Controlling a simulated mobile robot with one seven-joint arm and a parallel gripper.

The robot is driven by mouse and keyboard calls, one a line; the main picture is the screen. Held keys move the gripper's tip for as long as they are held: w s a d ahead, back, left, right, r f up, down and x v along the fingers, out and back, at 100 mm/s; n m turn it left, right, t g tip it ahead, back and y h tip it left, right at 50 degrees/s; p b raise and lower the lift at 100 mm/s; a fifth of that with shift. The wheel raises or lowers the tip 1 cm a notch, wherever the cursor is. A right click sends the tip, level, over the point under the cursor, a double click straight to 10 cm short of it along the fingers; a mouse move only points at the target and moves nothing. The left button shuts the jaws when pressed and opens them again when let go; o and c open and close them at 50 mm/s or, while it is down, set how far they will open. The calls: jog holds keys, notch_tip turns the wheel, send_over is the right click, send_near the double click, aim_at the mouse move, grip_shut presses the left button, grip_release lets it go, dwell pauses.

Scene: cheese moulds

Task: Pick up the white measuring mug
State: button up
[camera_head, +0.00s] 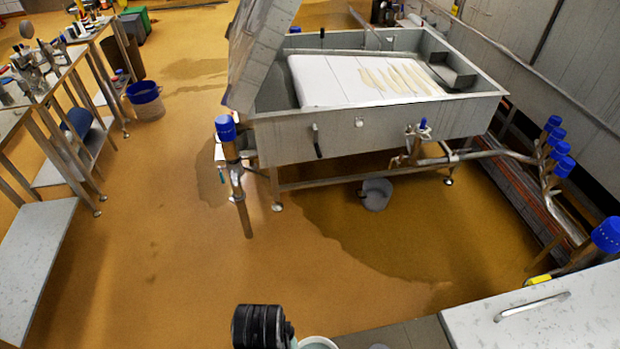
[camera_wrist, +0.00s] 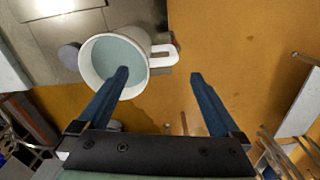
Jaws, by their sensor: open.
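The white measuring mug (camera_wrist: 106,60) is upright in the wrist view, seen from above, with a pale blue-green inside and its handle pointing right. Its rim also shows at the bottom edge of the head view (camera_head: 318,343), mostly cut off. My gripper (camera_wrist: 159,74) is open and empty. Its left finger overlaps the mug's mouth in the picture, and its right finger is to the right of the handle. The handle lies between the fingertips in the picture. I cannot tell how far above the mug the fingertips are, and no contact is visible.
A grey round object (camera_wrist: 69,56) is close to the mug's left side. A white-topped counter (camera_head: 555,318) with a metal handle is at the lower right. A large steel vat (camera_head: 380,130) stands at the back. The orange floor (camera_head: 190,270) is mostly clear.

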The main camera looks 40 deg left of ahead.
notch_tip(320, 180, down, 13)
jog(key=shift+s+r+p, duration=0.15)
jog(key=shift+r+p, duration=0.05)
jog(key=shift+p, duration=0.25)
jog(key=shift+c, duration=0.3)
grip_shut()
dwell(0.4)
jog(key=shift+r, duration=0.1)
